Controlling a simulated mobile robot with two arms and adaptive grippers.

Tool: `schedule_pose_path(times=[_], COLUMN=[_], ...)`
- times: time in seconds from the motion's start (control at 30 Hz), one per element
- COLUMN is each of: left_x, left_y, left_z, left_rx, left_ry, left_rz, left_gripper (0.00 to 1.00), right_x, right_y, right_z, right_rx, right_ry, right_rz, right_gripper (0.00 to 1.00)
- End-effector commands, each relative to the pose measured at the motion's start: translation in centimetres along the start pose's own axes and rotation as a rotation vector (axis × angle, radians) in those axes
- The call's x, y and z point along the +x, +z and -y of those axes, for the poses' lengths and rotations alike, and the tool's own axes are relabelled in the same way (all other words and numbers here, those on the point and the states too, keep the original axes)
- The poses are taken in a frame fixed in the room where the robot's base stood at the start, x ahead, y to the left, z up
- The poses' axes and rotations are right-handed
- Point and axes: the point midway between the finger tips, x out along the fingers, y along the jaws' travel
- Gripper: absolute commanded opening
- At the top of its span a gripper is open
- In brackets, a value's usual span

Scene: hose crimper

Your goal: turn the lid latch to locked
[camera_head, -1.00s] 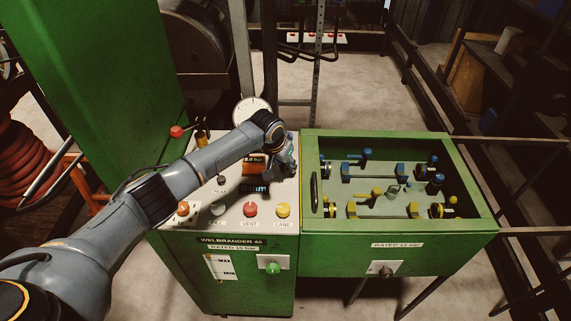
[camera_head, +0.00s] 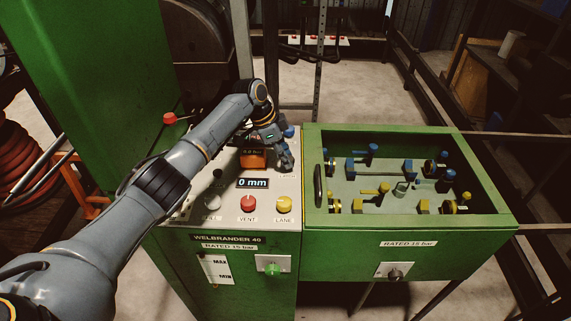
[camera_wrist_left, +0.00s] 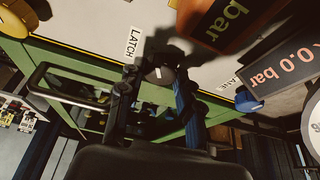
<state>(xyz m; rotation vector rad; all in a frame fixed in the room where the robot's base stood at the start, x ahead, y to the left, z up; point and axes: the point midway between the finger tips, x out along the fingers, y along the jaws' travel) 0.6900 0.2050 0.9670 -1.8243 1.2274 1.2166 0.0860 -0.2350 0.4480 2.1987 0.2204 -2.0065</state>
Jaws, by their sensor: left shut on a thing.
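The lid latch is a dark round knob (camera_wrist_left: 158,74) with a short white mark, next to the LATCH label (camera_wrist_left: 132,45) in the left wrist view. My left gripper (camera_wrist_left: 155,88) is shut on this knob, one finger on each side. In the head view my left gripper (camera_head: 286,165) reaches down to the right edge of the control panel and hides the knob. The green test box (camera_head: 415,231) stands just right of the panel, with a dark bar handle (camera_head: 318,187) at its left side. My right gripper is not in view.
A red VENT button (camera_head: 248,203) and yellow LANE button (camera_head: 284,204) sit in front of my gripper. A 0 mm display (camera_head: 252,183) and an orange bar readout (camera_head: 253,160) lie to its left. A blue knob (camera_head: 289,131) is behind it.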

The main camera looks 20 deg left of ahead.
Motion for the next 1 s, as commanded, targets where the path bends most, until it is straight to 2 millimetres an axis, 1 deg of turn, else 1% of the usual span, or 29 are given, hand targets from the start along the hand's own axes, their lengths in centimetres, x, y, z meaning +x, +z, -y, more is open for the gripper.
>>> schedule_pose_path(times=[0.03, 0.3, 0.4, 0.7, 1.0], left_x=[0.8, 0.8, 0.6, 0.4, 0.3], left_y=[0.1, 0.1, 0.1, 0.0, 0.1], left_z=[0.0, 0.1, 0.1, 0.2, 0.2], left_rx=[0.039, 0.264, 0.323, 0.433, 0.473], left_ry=[0.018, 0.112, 0.137, 0.183, 0.201], left_rz=[-0.002, 0.000, 0.000, 0.002, 0.004], left_gripper=[0.03, 0.03, 0.03, 0.03, 0.03], right_x=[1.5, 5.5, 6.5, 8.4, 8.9], right_y=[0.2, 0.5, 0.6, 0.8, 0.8], right_z=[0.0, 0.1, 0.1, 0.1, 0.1], right_rx=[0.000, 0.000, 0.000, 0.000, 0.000], right_ry=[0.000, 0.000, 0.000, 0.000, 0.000], right_rz=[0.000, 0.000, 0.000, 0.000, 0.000], right_gripper=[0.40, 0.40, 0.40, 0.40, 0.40])
